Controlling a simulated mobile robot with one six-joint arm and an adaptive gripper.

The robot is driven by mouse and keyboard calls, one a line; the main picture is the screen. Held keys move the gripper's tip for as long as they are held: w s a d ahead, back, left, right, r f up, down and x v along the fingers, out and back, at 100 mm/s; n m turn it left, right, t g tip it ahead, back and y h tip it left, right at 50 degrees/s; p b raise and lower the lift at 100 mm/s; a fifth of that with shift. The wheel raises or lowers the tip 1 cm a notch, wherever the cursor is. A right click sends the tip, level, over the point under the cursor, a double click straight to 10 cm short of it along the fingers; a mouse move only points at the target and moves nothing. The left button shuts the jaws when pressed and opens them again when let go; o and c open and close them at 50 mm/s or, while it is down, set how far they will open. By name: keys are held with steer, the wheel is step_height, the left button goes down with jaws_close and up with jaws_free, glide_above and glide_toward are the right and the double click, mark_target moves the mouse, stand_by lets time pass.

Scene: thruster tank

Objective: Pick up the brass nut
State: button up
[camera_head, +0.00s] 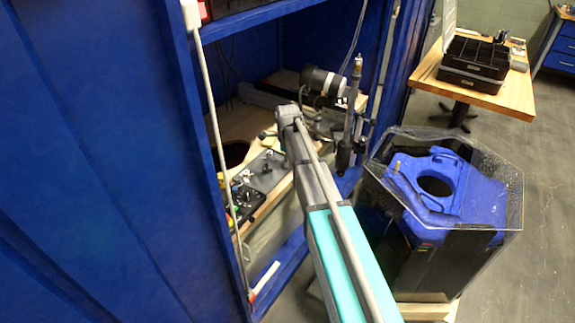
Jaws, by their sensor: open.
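My arm reaches from the bottom of the picture into the blue cabinet. Dark jointed parts just right of its far end appear to be my gripper (328,128), small and partly hidden; it is open, and I see nothing held in it. I cannot make out the brass nut for certain. A small brass-coloured tip (358,64) tops the upright grey post right of the gripper. Another brass-coloured bit (397,166) shows on the blue tank part. I cannot tell whether either is the nut.
A clear-walled tank (502,212) with a blue holed top stands at right. A dark panel with small fittings (258,174) lies on the cabinet's wooden shelf. The blue cabinet wall (85,150) fills the left. A wooden table (510,94) with black trays stands behind. Grey floor is open at far right.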

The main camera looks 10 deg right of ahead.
steer(key=shift+c, duration=0.2)
jaws_close()
steer(key=shift+r, duration=0.25)
stand_by(0.3)
steer(key=shift+r+p, duration=0.8)
steer(key=shift+p, duration=0.2)
steer(key=s+r+p, duration=1.1)
steer(key=s, duration=0.3)
